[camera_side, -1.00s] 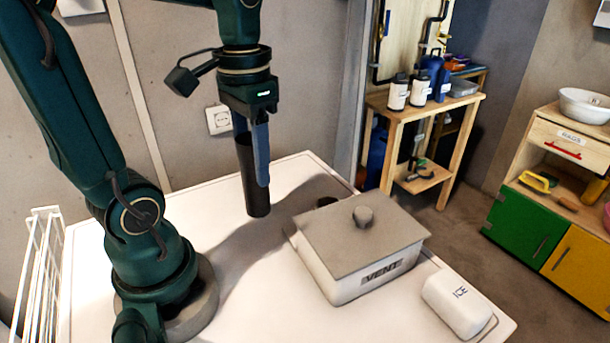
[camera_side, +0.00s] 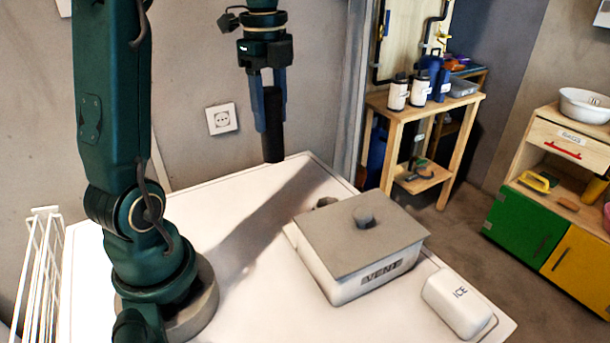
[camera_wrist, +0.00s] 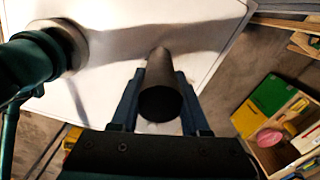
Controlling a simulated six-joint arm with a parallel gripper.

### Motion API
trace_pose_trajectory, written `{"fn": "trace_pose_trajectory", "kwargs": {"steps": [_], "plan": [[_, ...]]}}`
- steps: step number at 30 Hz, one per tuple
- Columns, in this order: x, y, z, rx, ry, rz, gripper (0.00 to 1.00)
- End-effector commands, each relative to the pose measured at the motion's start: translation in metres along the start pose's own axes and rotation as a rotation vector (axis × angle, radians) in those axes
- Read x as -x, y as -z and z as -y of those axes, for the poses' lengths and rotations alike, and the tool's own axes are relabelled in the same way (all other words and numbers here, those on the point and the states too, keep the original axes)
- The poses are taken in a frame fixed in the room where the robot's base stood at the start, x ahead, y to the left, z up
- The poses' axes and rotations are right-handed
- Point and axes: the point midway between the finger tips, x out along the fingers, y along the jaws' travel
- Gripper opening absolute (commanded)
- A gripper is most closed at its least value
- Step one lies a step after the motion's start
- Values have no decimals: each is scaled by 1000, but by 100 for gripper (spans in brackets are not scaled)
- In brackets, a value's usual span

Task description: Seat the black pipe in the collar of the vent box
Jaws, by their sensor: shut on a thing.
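The black pipe (camera_side: 273,130) is upright, with a slight tilt, in my gripper (camera_side: 270,110), whose blue fingers are shut on its upper part. The pipe's lower end hangs in the air above the back of the white table. In the wrist view the pipe (camera_wrist: 160,85) sits between the two fingers, its near end towards the camera. The vent box (camera_side: 345,275), a white box with a grey lid, a round knob and a VENT label, stands to the right of and below the pipe. A small dark round part (camera_side: 326,202) shows behind the lid, probably the collar; its opening cannot be made out.
A white ICE block (camera_side: 459,303) lies on the table (camera_side: 235,300) to the right of the box. A white wire rack (camera_side: 38,280) stands at the left edge. A wall socket (camera_side: 222,118) is behind. The table left of the box is clear.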

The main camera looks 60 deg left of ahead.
Motion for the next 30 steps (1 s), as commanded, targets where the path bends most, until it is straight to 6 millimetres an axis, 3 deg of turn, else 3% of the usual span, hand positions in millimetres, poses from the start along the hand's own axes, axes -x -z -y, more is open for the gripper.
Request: {"fn": "trace_pose_trajectory", "kwargs": {"steps": [5,18,26,30], "plan": [[-14,9,4,14,-20,-5,0],[-67,94,28,16,-19,-4,0],[-76,108,32,22,-17,-4,0],[-91,107,31,23,-20,-4,0]]}}
